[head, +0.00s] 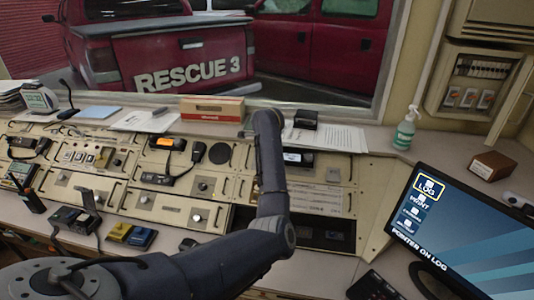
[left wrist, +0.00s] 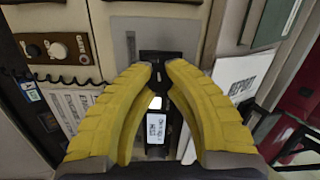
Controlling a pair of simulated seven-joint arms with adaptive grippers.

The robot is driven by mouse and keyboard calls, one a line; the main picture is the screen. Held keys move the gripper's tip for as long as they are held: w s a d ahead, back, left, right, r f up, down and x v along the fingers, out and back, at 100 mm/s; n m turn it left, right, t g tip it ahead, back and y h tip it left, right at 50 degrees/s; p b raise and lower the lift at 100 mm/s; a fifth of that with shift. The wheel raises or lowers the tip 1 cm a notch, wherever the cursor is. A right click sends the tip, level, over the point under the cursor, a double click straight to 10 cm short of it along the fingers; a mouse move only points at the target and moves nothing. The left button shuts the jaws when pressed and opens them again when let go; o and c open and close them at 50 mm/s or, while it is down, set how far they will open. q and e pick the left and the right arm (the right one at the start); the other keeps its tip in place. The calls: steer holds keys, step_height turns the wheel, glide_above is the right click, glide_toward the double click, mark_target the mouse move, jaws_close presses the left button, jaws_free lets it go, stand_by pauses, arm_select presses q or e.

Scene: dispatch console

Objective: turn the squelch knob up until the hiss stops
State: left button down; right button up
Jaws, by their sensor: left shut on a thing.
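In the left wrist view the two yellow fingers of my left gripper (left wrist: 163,68) come close together at their tips, shut on a dark thing. A black body with a white label (left wrist: 156,127) shows between the fingers; I cannot tell whether it is the same thing. A brown panel with a light knob (left wrist: 58,50) and a dark knob (left wrist: 34,51) is at the upper left, apart from the fingers. In the head view several small knobs, one here (head: 202,187), sit on the console (head: 150,201). I cannot tell which is the squelch knob. My gripper is not visible there.
My arm crosses the middle of the console. A monitor (head: 470,245) stands at the right, with a sanitizer bottle (head: 405,133) behind it. A cardboard box (head: 212,108) and papers lie along the back ledge. Handsets (head: 195,152) and a radio (head: 25,187) are at the left.

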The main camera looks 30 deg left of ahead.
arm_select(q)
steer(key=m, duration=0.5)
steer(key=shift+m+t, duration=0.4)
steer(key=shift+m, duration=1.7)
steer(key=c, duration=1.4)
jaws_free()
steer(key=v, duration=1.2)
